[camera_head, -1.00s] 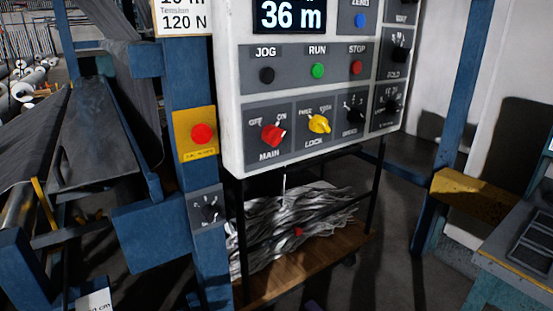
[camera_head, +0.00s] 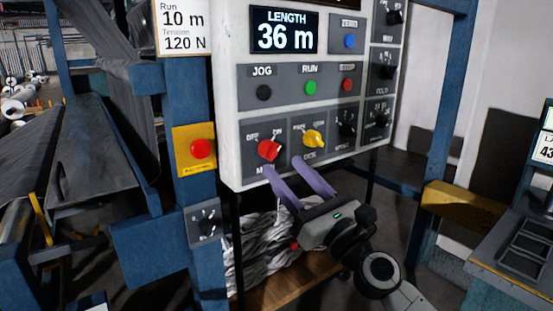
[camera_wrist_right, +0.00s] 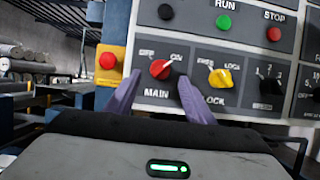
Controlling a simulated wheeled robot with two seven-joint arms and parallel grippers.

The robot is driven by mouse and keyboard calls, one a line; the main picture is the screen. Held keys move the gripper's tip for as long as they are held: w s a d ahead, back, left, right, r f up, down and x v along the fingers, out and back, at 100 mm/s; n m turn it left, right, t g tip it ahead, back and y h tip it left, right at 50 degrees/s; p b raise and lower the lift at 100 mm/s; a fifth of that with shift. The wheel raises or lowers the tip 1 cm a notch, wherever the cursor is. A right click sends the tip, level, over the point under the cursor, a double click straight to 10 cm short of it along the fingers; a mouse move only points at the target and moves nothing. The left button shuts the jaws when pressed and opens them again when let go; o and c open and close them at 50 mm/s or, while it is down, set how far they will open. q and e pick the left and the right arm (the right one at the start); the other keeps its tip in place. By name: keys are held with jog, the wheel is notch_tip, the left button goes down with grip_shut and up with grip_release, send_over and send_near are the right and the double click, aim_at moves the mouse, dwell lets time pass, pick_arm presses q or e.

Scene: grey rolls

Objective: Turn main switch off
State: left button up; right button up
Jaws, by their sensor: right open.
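The red MAIN switch (camera_head: 268,150) sits at the lower left of the white control panel (camera_head: 229,110). It also shows in the right wrist view (camera_wrist_right: 160,69), its white pointer line turned up and right toward ON. My right gripper (camera_head: 284,170) is open and empty, just below and in front of the switch. In the wrist view its purple fingers (camera_wrist_right: 160,98) stand apart, one on each side of the MAIN label, and I see no contact with the knob. My left gripper is not in view.
The yellow LOCK knob (camera_head: 312,138) is close to the right of the MAIN switch. Black, green (camera_head: 310,88) and red buttons sit above. A red button on a yellow plate (camera_head: 194,149) is on the blue post at left. A bundle of grey strands lies below.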

aim_at(273, 155)
jog(key=shift+x, duration=2.25)
jog(key=shift+c, duration=0.3)
jog(key=c, duration=1)
jog(key=shift+b, duration=0.3)
